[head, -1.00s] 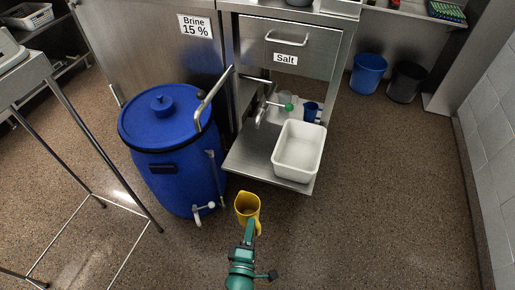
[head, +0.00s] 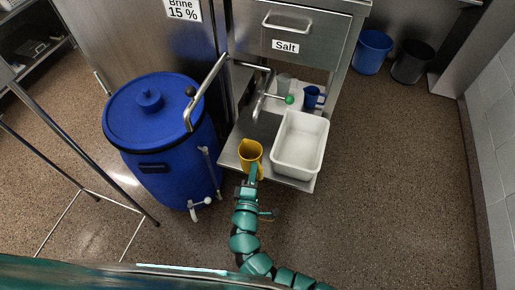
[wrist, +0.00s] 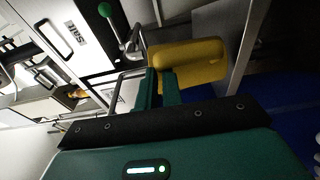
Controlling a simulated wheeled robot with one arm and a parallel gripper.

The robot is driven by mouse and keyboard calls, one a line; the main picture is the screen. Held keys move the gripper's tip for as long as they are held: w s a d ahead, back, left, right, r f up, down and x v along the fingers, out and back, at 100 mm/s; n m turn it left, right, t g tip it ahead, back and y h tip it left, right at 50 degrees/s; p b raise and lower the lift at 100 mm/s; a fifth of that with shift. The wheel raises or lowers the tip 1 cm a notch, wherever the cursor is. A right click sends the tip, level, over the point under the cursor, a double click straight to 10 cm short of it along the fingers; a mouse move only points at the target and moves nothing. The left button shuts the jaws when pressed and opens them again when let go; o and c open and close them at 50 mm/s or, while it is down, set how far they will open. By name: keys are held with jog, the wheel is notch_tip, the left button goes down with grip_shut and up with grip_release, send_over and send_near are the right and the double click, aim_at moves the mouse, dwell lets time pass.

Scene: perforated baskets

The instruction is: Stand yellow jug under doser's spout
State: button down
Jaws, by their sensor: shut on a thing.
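The yellow jug (head: 250,150) is held in my gripper (head: 254,172), shown in the head view at the front left of the low steel shelf. Its open top faces up; I cannot tell whether its base touches the shelf. The wrist view shows the jug (wrist: 195,62) lying sideways in the picture, with my gripper (wrist: 162,88) shut on its handle side. A bent metal pipe (head: 261,97) with a green ball knob (head: 289,99), apparently the doser and its spout, stands behind the jug. The knob also shows in the wrist view (wrist: 104,10).
A white tub (head: 299,145) stands right of the jug on the shelf (head: 240,136). A blue mug (head: 313,97) and a clear cup (head: 284,82) stand behind. A blue barrel (head: 160,130) with a bent pipe (head: 207,92) and low tap is close on the left.

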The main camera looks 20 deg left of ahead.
aim_at(258, 149)
jog(key=w, duration=0.4)
jog(key=w+a, duration=0.1)
jog(key=w, duration=0.1)
jog(key=shift+w, duration=0.35)
jog(key=shift+w+a, duration=0.1)
jog(key=shift+w, duration=1.1)
jog(key=shift+w+a+f+b, duration=0.1)
jog(key=shift+w+f+b, duration=0.05)
jog(key=shift+f+b, duration=0.4)
jog(key=shift+f, duration=0.2)
jog(key=shift+f, duration=0.15)
jog(key=c, duration=1.6)
grip_release()
jog(key=shift+o, duration=0.2)
